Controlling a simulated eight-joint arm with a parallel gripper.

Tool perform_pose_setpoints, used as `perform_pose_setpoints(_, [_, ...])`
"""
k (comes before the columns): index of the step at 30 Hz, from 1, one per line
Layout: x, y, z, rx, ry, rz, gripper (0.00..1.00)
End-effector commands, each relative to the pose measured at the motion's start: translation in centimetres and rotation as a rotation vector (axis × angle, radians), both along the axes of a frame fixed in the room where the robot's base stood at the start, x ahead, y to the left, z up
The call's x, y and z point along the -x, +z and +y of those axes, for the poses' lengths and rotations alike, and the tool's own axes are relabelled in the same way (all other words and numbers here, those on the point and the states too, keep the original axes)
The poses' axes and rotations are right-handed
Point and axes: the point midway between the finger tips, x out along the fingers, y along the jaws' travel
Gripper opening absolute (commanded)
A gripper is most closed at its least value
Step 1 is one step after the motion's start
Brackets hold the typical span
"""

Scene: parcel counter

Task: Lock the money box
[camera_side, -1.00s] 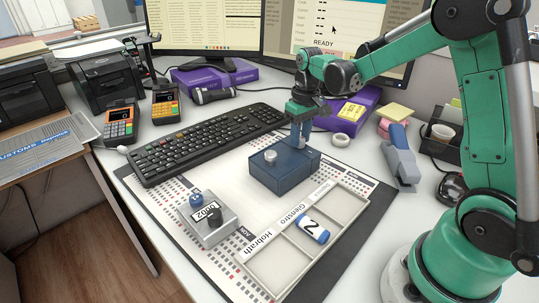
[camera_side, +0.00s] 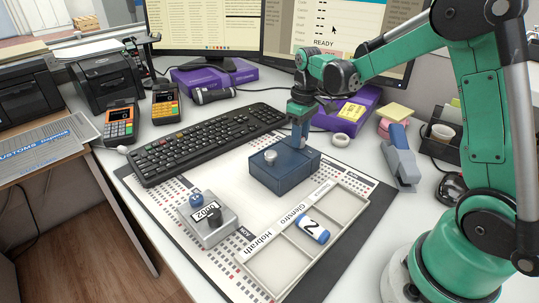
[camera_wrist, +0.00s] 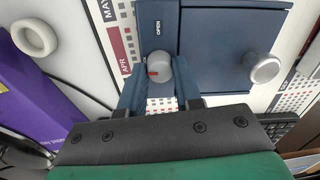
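The money box (camera_side: 284,172) is a dark blue box with a round silver lid knob (camera_side: 270,156); it stands on the desk mat. In the wrist view its blue top (camera_wrist: 210,50) shows the word OPEN and a small grey lock dial (camera_wrist: 160,68) with a red mark at its lower left, turned away from that word. My gripper (camera_side: 299,146) points down at the box's back right part. In the wrist view its two blue fingers (camera_wrist: 160,80) flank the dial closely on both sides and appear to touch it. The dial is hidden in the side view.
A divided tray (camera_side: 330,205) with a blue-capped roll lies in front of the box. A grey stamp device (camera_side: 208,220) is front left. A keyboard (camera_side: 200,145) lies behind left. A stapler (camera_side: 400,160) and a tape roll (camera_side: 340,140) are right.

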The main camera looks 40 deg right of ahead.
Motion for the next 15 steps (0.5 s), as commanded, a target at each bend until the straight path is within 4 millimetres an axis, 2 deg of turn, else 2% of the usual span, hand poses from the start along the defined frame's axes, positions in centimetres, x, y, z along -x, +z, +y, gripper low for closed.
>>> perform_pose_setpoints(1, [0.0,-0.01,0.0,0.0,0.0,0.0,0.4])
perform_pose_setpoints(3, [0.0,-0.01,0.0,0.0,-0.001,0.0,0.6])
perform_pose_setpoints(11, [0.0,0.0,0.0,0.0,-0.001,0.0,0.61])
perform_pose_setpoints(15, [-0.02,0.71,-0.04,0.0,-0.001,0.0,0.61])
